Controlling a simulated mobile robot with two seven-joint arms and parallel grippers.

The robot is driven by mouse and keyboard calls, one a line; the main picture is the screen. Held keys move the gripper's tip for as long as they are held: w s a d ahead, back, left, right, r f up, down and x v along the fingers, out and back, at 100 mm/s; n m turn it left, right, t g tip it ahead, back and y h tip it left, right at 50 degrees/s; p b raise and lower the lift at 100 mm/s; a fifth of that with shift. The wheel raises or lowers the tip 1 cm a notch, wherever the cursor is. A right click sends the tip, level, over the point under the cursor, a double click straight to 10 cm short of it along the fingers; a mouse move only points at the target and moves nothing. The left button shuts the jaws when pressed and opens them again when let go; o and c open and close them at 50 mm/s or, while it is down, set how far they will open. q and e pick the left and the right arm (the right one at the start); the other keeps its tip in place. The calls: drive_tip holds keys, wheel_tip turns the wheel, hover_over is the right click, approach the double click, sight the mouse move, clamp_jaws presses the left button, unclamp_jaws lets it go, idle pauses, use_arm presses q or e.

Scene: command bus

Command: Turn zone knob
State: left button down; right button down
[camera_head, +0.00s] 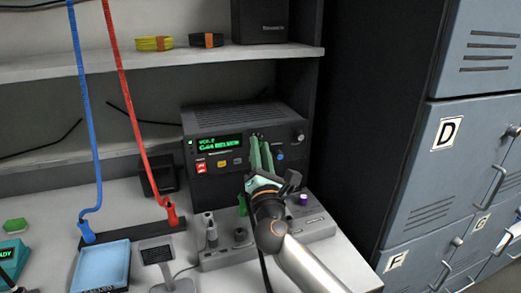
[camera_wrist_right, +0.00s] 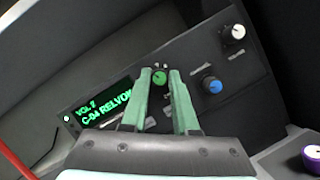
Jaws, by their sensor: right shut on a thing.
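A dark radio unit (camera_head: 220,119) stands at the back of the bench with a lit green display (camera_head: 219,142). My right gripper (camera_head: 261,140) reaches its front panel with its two green fingers. In the right wrist view the fingertips (camera_wrist_right: 160,73) are on either side of a small green knob (camera_wrist_right: 159,78), just right of the display (camera_wrist_right: 104,109), and are shut on it. A blue knob (camera_wrist_right: 212,85) and a white knob (camera_wrist_right: 233,33) sit to its right. The knob labels are too small to read. My left gripper is out of view.
A grey control box with a purple knob (camera_head: 303,199) stands in front of the radio. Red (camera_head: 127,82) and blue (camera_head: 85,108) cables hang at the left. A shelf (camera_head: 150,62) runs above, and grey lockers (camera_head: 424,178) stand at the right.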

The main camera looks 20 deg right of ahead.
idle(0.4)
drive_tip(key=c, duration=0.7)
unclamp_jaws()
drive_tip(key=shift+s, duration=0.1)
drive_tip(key=v, duration=1.2)
drive_tip(key=shift+s+a+f, duration=0.1)
drive_tip(key=shift+s, duration=0.05)
